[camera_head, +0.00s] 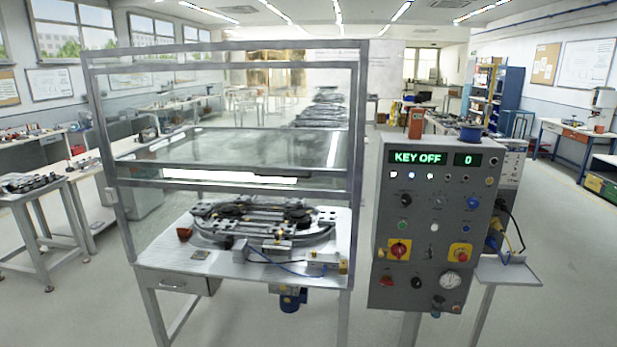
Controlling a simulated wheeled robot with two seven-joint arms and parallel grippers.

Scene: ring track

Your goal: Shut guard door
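The guard door (222,110) is a clear panel in a grey metal frame at the front of the ring-track station. Its lower bar (235,187) is raised well above the table, so the front is open below it. The ring track (262,218) lies on the light table (185,258) behind this gap. Neither of my grippers is in view.
A grey control panel (425,225) stands to the right of the station; its display (417,158) reads KEY OFF and 0. A small shelf (508,273) with cables is at its right side. Workbenches (40,190) stand at the left. The floor (565,260) at the right is clear.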

